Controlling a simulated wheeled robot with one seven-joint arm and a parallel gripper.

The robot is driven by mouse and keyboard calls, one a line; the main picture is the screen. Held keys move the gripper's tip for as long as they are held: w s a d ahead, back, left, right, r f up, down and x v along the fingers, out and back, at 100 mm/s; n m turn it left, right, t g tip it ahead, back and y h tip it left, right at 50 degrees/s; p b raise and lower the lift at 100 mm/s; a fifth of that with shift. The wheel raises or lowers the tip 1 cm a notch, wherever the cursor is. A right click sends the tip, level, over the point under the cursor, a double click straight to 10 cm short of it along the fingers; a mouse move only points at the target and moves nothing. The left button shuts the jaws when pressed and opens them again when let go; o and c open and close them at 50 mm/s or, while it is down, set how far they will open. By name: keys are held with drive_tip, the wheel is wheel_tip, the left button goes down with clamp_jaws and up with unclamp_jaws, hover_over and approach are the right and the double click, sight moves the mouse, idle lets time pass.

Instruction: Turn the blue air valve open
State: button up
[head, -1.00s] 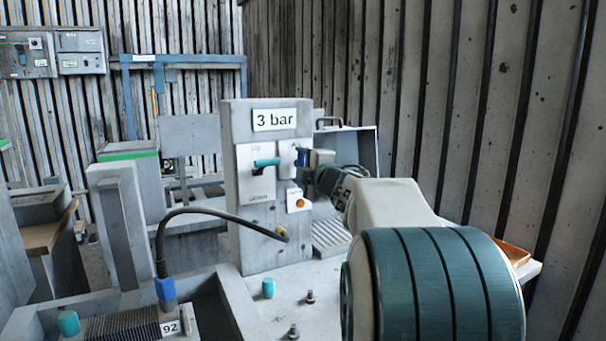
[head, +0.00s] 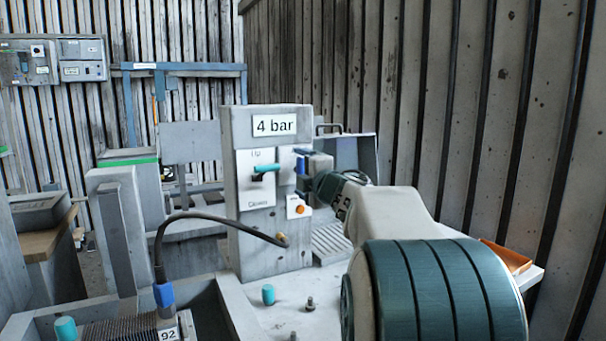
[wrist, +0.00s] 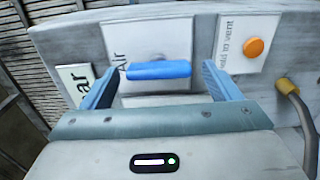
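The blue air valve handle (wrist: 158,70) is a short bar on a white plate marked "Air" (wrist: 150,38), in the wrist view. It lies along the line between my gripper's fingers (wrist: 160,82), one blue finger beyond each end. The fingers are spread, with gaps visible to the handle. The plate's lettering runs sideways there, so the bar stands about upright on the panel. In the head view my gripper (head: 304,161) is at the right part of the grey panel (head: 240,190) and hides most of the valve.
A teal lever (head: 266,168) sticks out left of my gripper. A sign reads "4 bar" (head: 275,125). An orange button (head: 299,209) sits below the valve, also in the wrist view (wrist: 254,47). A black cable (head: 205,213) loops to the panel. Bolts (head: 310,303) stand on the bench.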

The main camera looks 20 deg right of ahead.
drive_tip(key=s, duration=1.3)
drive_tip(key=shift+s+d, duration=0.25)
drive_tip(key=shift+s, duration=0.15)
drive_tip(key=shift+p, duration=0.3)
